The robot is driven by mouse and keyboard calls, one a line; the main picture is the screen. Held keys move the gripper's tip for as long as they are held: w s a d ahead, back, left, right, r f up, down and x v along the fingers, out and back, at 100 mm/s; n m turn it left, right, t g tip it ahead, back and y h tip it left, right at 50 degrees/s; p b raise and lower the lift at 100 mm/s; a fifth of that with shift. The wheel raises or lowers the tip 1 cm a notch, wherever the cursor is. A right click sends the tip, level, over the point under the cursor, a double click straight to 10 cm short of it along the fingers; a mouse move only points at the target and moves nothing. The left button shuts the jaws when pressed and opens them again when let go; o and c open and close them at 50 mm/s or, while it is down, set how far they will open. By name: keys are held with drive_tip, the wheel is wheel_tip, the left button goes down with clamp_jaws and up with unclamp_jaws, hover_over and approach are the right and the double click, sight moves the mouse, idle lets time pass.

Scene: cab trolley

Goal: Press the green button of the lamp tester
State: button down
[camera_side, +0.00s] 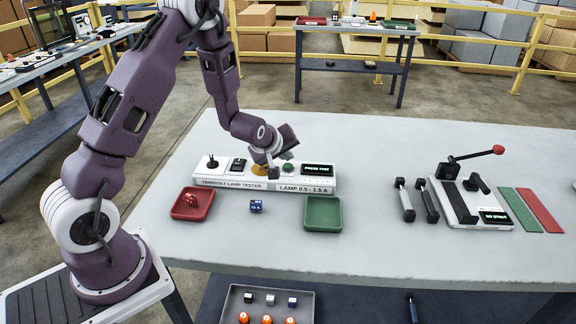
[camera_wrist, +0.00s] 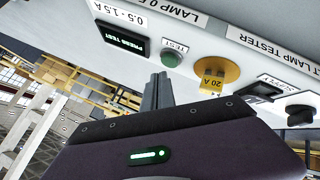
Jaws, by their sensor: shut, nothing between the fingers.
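The lamp tester (camera_side: 207,181) is a long white box on the grey table, labelled "LAMP 0.5 - 1.5 A". Its green button (camera_side: 288,169) is a low dome; in the wrist view the green button (camera_wrist: 172,59) has "TEST" printed beside it. A lit display (camera_wrist: 121,39) reads "PRESS TEST". A yellow piece marked 20 A (camera_wrist: 213,72) sits on the tester beside the button. My gripper (camera_side: 273,172) is over the tester, just left of the button. In the wrist view its fingers (camera_wrist: 158,82) are shut and empty, their tips close to the button; contact cannot be told.
In front of the tester are a red tray (camera_side: 175,212) holding a red piece, a blue piece (camera_side: 256,206) and an empty green tray (camera_side: 323,227). A black lever (camera_wrist: 299,113) stands on the tester. A red-knobbed lever device (camera_side: 480,213) is at right.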

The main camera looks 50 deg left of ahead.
sight(287, 167)
idle(0.7)
drive_tip(key=shift+f, duration=0.4)
drive_tip(key=shift+f, duration=0.55)
idle(0.4)
drive_tip(key=shift+r, duration=0.95)
drive_tip(key=shift+r, duration=2.55)
